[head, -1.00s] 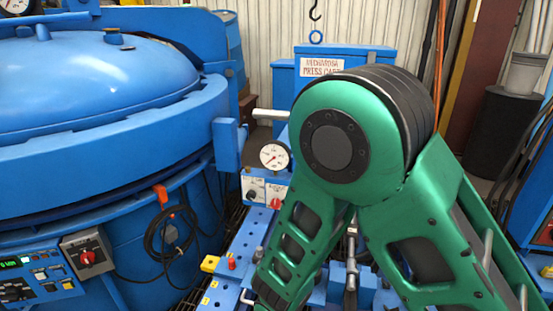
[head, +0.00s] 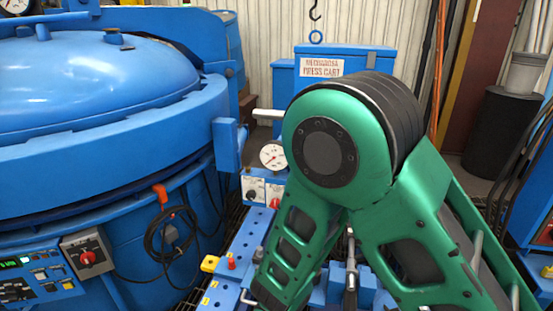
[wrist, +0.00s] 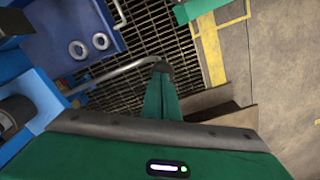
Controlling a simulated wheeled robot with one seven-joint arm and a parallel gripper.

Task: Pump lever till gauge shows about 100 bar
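The round white gauge (head: 272,156) stands above a small control panel in the head view. Its face is too small to read a pressure from. In the wrist view a bent metal lever (wrist: 112,72) runs from the blue machine to a dark end at my gripper's tips. My gripper (wrist: 163,72) is green and its fingers look close together around that dark end. The grip itself is small and partly hidden. In the head view my green arm covers the gripper and most of the lever.
The large blue furnace (head: 90,85) fills the left. The blue press cart (head: 365,54) with its sign stands behind my arm. A panel with a red knob (head: 272,192) sits below the gauge. The wrist view shows floor grating (wrist: 135,40) and a yellow floor line (wrist: 212,50).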

